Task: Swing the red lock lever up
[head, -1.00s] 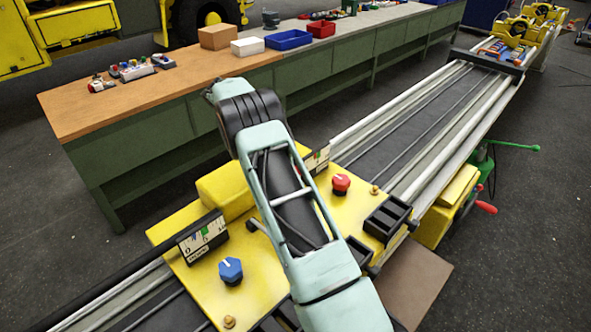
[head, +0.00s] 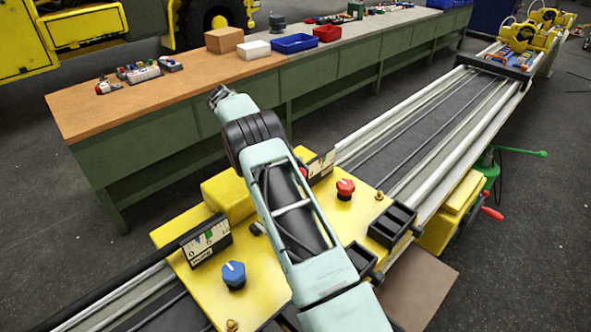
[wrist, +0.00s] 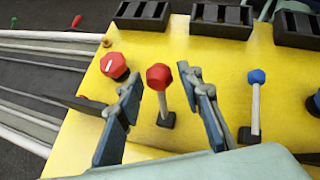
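The red lock lever (wrist: 160,78) shows in the wrist view as a red faceted knob on a grey stem rising from a dark slot on the yellow panel (wrist: 215,60). My gripper (wrist: 165,115) is open, with one blue-grey finger on each side of the lever in the picture. Gaps show between the fingers and the stem; I cannot tell how deep the fingers reach. In the head view the yellow panel (head: 195,275) shows, but my arm hides the gripper and most of the lever area.
A red rotary knob (wrist: 115,66) is close beside the left finger. A blue-knobbed lever (wrist: 256,78) stands right of the right finger. Black open boxes (wrist: 222,20) line the panel edge. In the head view, a blue rotary knob (head: 233,274) and a long workbench (head: 130,135) show.

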